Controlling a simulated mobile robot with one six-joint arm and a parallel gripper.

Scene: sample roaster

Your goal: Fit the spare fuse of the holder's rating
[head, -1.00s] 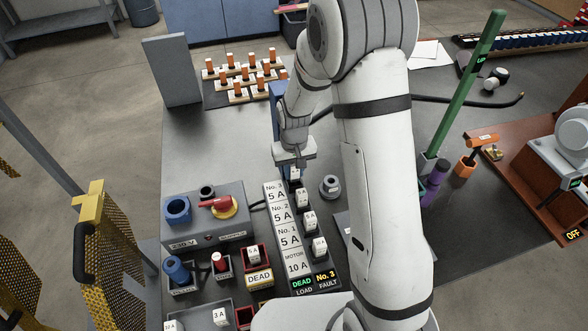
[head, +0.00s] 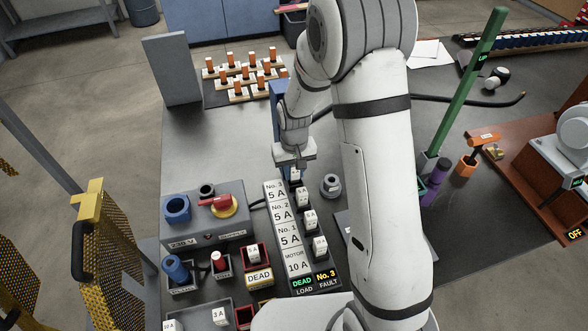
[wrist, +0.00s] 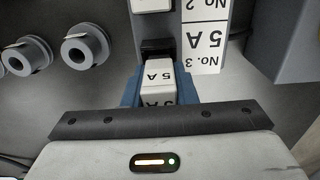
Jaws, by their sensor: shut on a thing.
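My gripper (head: 295,172) is at the far end of the fuse holder strip (head: 330,274), by the label No. 3, 5 A (head: 275,190). In the wrist view its blue fingers (wrist: 158,92) are shut on a white fuse (wrist: 157,77) marked 5 A. A dark socket part (wrist: 158,48) shows just beyond the fuse; whether the fuse is seated or above it I cannot tell. White fuses stand in the nearer positions, one of them at the motor label (head: 320,246). The strip's display (head: 316,282) reads DEAD for load and No. 3 for fault.
A grey switch box (head: 205,225) with a red handle stands left of the strip. A small red tray (head: 253,258) holds a 5 A fuse, with a DEAD tag (head: 259,278) in front.

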